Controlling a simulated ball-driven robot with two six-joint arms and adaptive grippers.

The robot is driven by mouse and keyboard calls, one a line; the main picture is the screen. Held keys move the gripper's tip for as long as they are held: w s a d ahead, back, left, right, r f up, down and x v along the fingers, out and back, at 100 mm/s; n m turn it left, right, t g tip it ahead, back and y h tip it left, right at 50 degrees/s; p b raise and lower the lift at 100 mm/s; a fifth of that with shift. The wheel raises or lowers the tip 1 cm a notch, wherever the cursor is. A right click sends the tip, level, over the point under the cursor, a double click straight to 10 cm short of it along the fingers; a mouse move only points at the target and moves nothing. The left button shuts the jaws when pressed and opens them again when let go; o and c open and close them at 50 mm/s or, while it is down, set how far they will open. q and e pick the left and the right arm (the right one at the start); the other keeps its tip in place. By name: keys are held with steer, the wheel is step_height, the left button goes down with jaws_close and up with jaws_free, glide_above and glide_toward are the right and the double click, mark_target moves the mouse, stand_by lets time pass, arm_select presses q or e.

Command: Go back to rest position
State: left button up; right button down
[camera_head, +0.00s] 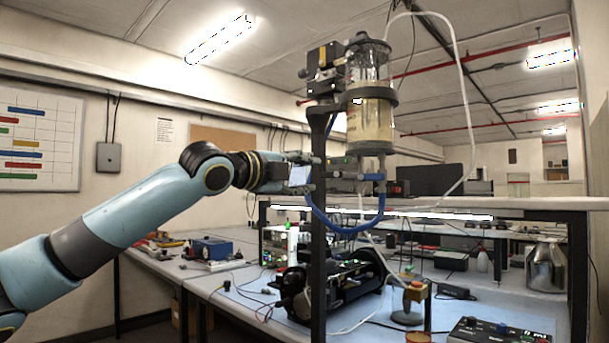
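My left arm comes in from the left, and its black gripper (306,173) is level with the dark upright post of a stand (318,240). A small pale blue-white patch shows between its fingers. I cannot tell whether this is a held thing or part of what lies behind, nor whether the gripper touches the post. The sealed cylinder (370,110), clear with a cloudy yellowish filling, is held upright on the stand just right of the gripper. A blue tube (345,228) loops below it. My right gripper is not in view.
A workbench (225,285) below carries a black machine (335,290), a blue box (211,249), a yellow-topped button unit (415,290) and a black control box (497,332). A white hose (462,90) arcs from the cylinder's top. A metal canister (545,267) stands right.

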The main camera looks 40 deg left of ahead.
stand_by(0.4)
arm_select(q)
step_height(320, 180, down, 34)
steer(key=a+f+n+g+y+b, duration=0.1)
steer(key=a+n+g+y+b, duration=0.15)
steer(key=n+g+b, duration=0.2)
steer(key=s+f+n+g+b, duration=0.15)
steer(key=s+f, duration=0.45)
steer(key=f, duration=0.7)
steer(key=s+f+n+g, duration=0.3)
steer(key=s+f, duration=0.2)
steer(key=f, duration=0.7)
steer(key=s+d+f+n+g+b, duration=0.1)
steer(key=s+d+f+n+g, duration=0.1)
steer(key=s+f, duration=0.75)
steer(key=s+d+f+n+g+b, duration=0.1)
steer(key=s+d+f+n+g, duration=0.15)
steer(key=s+f, duration=0.75)
steer(key=s+d+f+n+g, duration=0.1)
steer(key=s+d+f, duration=0.2)
steer(key=s, duration=0.5)
steer(key=s+d+f+n+g, duration=0.1)
steer(key=s+d+f+n, duration=0.1)
steer(key=s+f, duration=0.4)
steer(key=s+d+f+n+g, duration=0.1)
steer(key=s+d+f, duration=0.3)
steer(key=s, duration=0.8)
steer(key=shift+f+n+g+b, duration=0.35)
steer(key=shift+n+b, duration=0.1)
steer(key=shift+n, duration=0.2)
